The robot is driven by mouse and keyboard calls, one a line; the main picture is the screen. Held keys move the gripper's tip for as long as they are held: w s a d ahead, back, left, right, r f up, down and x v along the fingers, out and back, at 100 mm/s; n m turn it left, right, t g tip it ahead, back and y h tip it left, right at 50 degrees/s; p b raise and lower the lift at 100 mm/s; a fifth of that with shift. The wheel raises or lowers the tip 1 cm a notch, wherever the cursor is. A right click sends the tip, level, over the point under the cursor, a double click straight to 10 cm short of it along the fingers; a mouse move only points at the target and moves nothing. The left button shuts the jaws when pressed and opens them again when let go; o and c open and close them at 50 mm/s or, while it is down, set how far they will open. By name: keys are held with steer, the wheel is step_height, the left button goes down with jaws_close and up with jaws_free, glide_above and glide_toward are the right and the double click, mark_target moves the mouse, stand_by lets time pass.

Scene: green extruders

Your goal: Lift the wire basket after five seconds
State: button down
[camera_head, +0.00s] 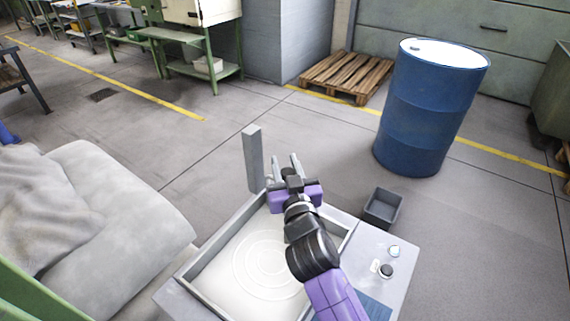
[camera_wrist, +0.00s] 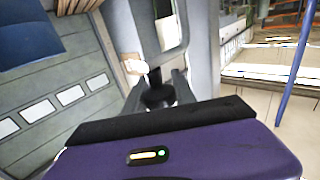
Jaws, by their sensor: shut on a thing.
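My gripper (camera_head: 281,172) is at the back edge of a grey tank (camera_head: 208,247) filled with whitish liquid, beside an upright grey post (camera_head: 254,160). In the wrist view my gripper (camera_wrist: 158,92) is shut on a small dark piece, which I take to be the wire basket's handle (camera_wrist: 155,98). The mesh of the basket does not show in either view. Pale rings mark the liquid's surface (camera_head: 262,262). My arm hides the right part of the tank.
A panel right of the tank carries a black knob (camera_head: 386,271) and a round light (camera_head: 394,251). A small dark bin (camera_head: 383,208) is beyond it. A blue drum (camera_head: 430,110) and a wooden pallet (camera_head: 346,76) stand behind. Grey covered bulk (camera_head: 110,215) lies left.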

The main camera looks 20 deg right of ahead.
steer(key=shift+r, duration=0.1)
step_height(320, 180, up, 11)
steer(key=p, duration=0.6)
steer(key=c, duration=1.1)
jaws_free()
steer(key=shift+o, duration=0.2)
steer(key=shift+f, duration=0.2)
steer(key=s+a+b, duration=0.1)
steer(key=s, duration=0.6)
steer(key=shift+s+a, duration=0.3)
steer(key=shift+s, duration=0.05)
